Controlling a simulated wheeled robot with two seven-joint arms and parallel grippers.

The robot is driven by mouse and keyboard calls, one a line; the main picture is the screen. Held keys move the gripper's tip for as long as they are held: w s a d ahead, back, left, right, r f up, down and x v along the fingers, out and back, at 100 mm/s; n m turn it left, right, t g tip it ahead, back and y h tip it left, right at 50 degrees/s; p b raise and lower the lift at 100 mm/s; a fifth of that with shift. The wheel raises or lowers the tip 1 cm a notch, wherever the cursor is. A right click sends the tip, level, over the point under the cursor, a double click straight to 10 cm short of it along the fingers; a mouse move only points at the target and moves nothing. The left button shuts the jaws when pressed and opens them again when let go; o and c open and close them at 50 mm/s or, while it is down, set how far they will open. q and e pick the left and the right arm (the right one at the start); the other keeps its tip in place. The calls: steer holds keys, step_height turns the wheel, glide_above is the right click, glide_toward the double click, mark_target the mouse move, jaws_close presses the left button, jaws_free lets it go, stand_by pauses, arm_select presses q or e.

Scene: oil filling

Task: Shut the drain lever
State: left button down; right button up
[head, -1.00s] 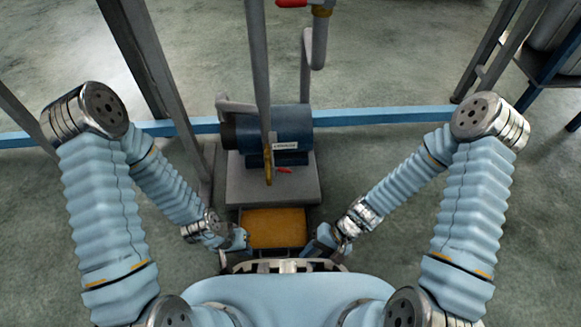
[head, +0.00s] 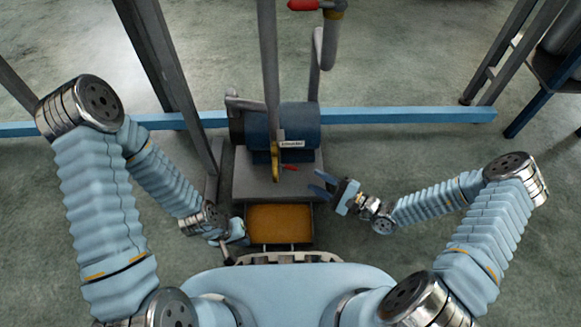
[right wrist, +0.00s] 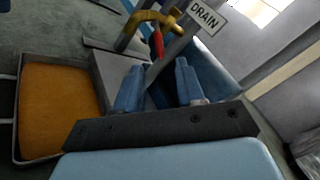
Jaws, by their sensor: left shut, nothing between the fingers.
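The drain lever (head: 290,168) is a small red handle on a brass valve (head: 275,158) low on a grey vertical pipe. In the right wrist view the red lever (right wrist: 158,43) hangs downward from the brass valve (right wrist: 152,20), beside a "DRAIN" sign (right wrist: 207,18). My right gripper (head: 319,182) is open and empty, a little right of and nearer than the lever. In the right wrist view its two blue fingers (right wrist: 158,75) stand apart, with the lever beyond their tips and not touching. My left gripper (head: 240,236) is shut and empty at the tray's left side.
A tray (head: 281,246) of orange oil sits in front of the grey plinth (head: 240,180). A blue motor (head: 300,125) is behind the pipe. A second red lever (head: 303,5) is higher up. A blue floor beam (head: 400,115) runs behind. Floor to the right is clear.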

mark_target(294, 169)
steer(key=b+x, duration=0.1)
steer(key=x, duration=0.8)
steer(key=shift+w+a, duration=0.2)
steer(key=shift+a, duration=0.1)
jaws_close()
